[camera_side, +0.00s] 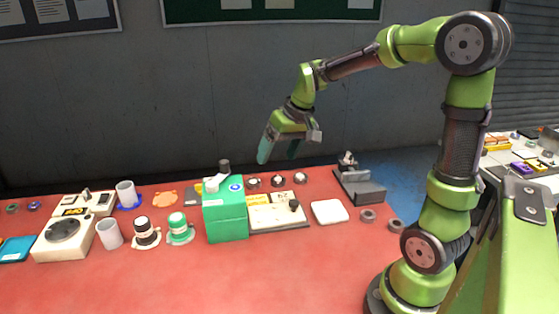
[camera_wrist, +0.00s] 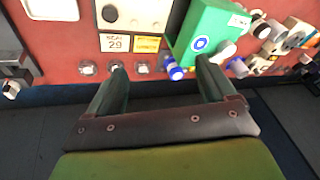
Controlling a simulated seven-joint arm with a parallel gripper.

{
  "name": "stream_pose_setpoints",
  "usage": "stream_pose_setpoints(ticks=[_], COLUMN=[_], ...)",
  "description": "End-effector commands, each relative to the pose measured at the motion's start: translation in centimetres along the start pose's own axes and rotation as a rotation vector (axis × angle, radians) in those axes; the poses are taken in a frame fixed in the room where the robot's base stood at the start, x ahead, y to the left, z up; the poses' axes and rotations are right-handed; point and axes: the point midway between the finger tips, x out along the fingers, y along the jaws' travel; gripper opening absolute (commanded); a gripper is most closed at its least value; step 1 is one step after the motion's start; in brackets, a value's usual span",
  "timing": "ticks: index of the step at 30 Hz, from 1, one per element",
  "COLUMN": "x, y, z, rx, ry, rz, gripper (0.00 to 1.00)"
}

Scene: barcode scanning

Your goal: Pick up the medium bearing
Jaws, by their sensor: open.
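Three small round metallic parts stand in a row behind a cream panel in the side view: left (camera_side: 253,182), middle (camera_side: 277,181) and right (camera_side: 300,178). They look like bearings, but I cannot tell which is medium. In the wrist view, similar small parts (camera_wrist: 142,67) line the table edge; the left fingertip overlaps one. Two grey rings (camera_side: 367,215) (camera_side: 397,225) lie flat farther right. My gripper (camera_side: 279,152) is open and empty, above the back of the table; its two fingers also show in the wrist view (camera_wrist: 160,74).
A green box (camera_side: 226,220) stands left of the cream panel (camera_side: 278,215). A dark grey fixture (camera_side: 360,187) stands at the back right, near a white pad (camera_side: 329,212). Cups and a scale-like device (camera_side: 64,238) fill the left. The red table's (camera_side: 230,280) front is clear.

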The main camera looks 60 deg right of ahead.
Motion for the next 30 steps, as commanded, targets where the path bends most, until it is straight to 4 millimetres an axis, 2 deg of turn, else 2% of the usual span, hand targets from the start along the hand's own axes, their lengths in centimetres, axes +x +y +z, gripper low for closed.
stream_pose_setpoints(ticks=[1,3,9,13,16,20,23,30], x=[1.5,3.2,7.1,7.0,6.5,7.3,8.9,14.2], y=[1.6,3.6,8.3,8.5,8.4,8.3,8.2,8.1], z=[-1.8,-4.1,-9.5,-12.0,-12.5,-12.3,-12.2,-12.2], rx=[-0.023,-0.084,-0.318,-0.498,-0.585,-0.628,-0.631,-0.630], ry=[-0.020,-0.035,-0.036,0.001,0.015,0.010,0.008,0.008], rz=[0.003,0.000,-0.024,-0.030,-0.027,-0.031,-0.032,-0.031], gripper=[0.84,0.84,0.84,0.84,0.84,0.84,0.84,0.84])
